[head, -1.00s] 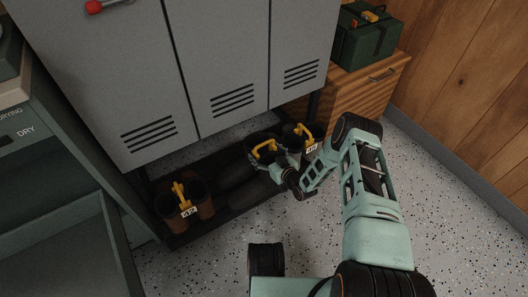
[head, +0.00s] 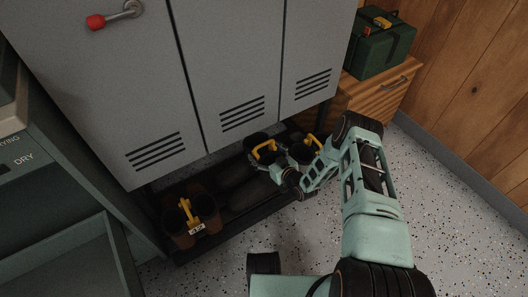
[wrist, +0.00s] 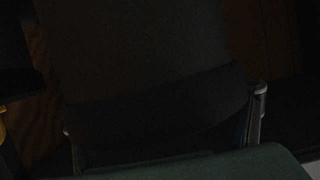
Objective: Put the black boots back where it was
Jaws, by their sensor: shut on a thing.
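The black boots (head: 257,141), with a yellow clip on top, are at the lower locker rack (head: 224,233) in the middle of the head view. My gripper (head: 280,166) is shut on them, and its fingers are partly hidden there. I cannot tell whether their soles touch the rack. In the wrist view a dark boot surface (wrist: 150,75) fills the space between my two fingertips (wrist: 163,112).
Another dark pair with a yellow clip (head: 302,152) stands just right, partly behind my arm. A brown pair with a yellow clip and tag (head: 206,210) stands at the rack's left end. Grey lockers (head: 115,80) rise above. A wooden drawer cabinet (head: 375,98) is right. The rack's middle looks dark and low.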

